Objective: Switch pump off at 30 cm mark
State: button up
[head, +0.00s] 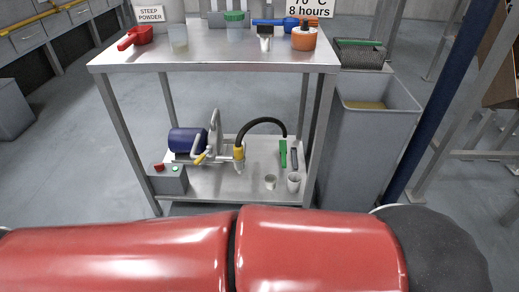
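A pump with a blue motor (188,140) sits on the lower shelf of the steel table. A grey switch box (168,181) stands at the shelf's front left, with a red button (159,167) and a green button (175,168) on top. A metal pipe (215,125) with a yellow-handled valve and a black hose (262,121) are beside the pump. A tall grey bin (365,150) stands right of the table with yellowish contents (366,105) inside. I cannot make out a 30 cm mark. My gripper is out of view; my red arm crosses the bottom.
The steel table (215,58) holds a red scoop (135,37), clear and green-lidded containers, an orange pot (304,38) and signs. A blue post (440,100) stands at right. Floor left is clear.

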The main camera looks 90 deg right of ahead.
aim_at(160, 167)
jog(key=z, duration=2.4)
jog(key=i+j+z, duration=0.1)
jog(key=j+z, duration=0.2)
jog(key=j, duration=0.25)
jog(key=j+z, duration=0.3)
jog(key=j, duration=0.2)
jog(key=i, duration=0.5)
